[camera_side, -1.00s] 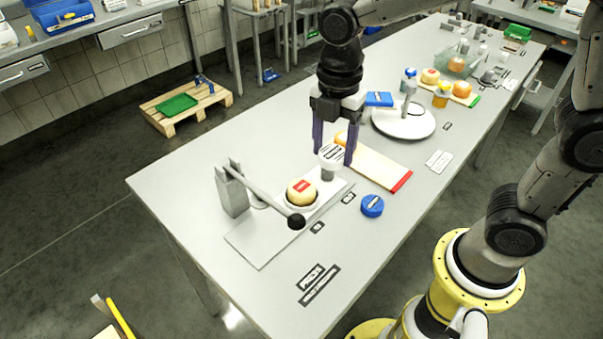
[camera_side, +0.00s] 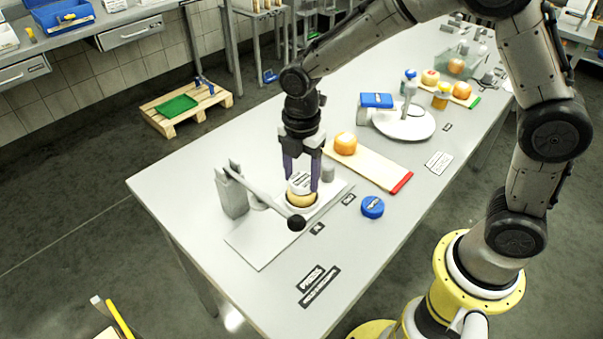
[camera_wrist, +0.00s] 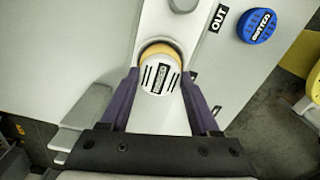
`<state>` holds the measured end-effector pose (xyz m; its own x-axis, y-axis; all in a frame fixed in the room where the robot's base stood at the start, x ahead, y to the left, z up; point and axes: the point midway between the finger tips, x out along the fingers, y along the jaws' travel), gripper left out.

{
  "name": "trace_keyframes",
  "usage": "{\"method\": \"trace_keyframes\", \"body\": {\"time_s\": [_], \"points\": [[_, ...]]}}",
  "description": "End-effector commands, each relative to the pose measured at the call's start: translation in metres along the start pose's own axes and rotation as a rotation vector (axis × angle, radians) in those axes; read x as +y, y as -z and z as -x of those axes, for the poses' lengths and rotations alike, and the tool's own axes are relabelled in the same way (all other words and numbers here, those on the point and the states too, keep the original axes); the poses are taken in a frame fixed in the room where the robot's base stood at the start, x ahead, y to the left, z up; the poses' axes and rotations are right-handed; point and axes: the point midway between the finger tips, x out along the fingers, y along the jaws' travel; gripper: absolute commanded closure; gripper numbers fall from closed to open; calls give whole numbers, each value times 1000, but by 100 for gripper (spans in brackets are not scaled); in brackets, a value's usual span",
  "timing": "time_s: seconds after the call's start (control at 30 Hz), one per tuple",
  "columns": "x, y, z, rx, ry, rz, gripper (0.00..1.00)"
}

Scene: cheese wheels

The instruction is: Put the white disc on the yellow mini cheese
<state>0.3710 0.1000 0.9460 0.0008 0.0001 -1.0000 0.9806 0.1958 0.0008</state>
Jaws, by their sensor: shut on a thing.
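The white disc (camera_side: 300,181) with dark print is between the fingers of my gripper (camera_side: 301,187), which is shut on it. It also shows in the wrist view (camera_wrist: 160,77), between the two purple fingers (camera_wrist: 157,82). The yellow mini cheese (camera_side: 301,199) sits in the round holder of the press plate, directly under the disc. In the wrist view the cheese (camera_wrist: 160,49) shows as a yellow rim past the disc's far edge. The disc looks at or just above the cheese top; I cannot tell whether they touch. The cheese's red label is hidden.
The press lever's black knob (camera_side: 296,222) is close in front of the cheese, its upright (camera_side: 231,193) to the left. A grey peg (camera_side: 328,173) stands just right. A blue disc (camera_side: 372,206) and a board (camera_side: 370,168) with an orange cheese (camera_side: 345,143) lie further right.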

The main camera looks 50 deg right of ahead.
Motion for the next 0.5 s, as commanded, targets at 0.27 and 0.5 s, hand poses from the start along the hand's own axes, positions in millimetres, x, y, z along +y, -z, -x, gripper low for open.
{"method": "trace_keyframes", "body": {"time_s": [0.27,0.5], "points": [[0,0,-3,0,1,0,36],[0,0,-3,0,1,0,8]]}}
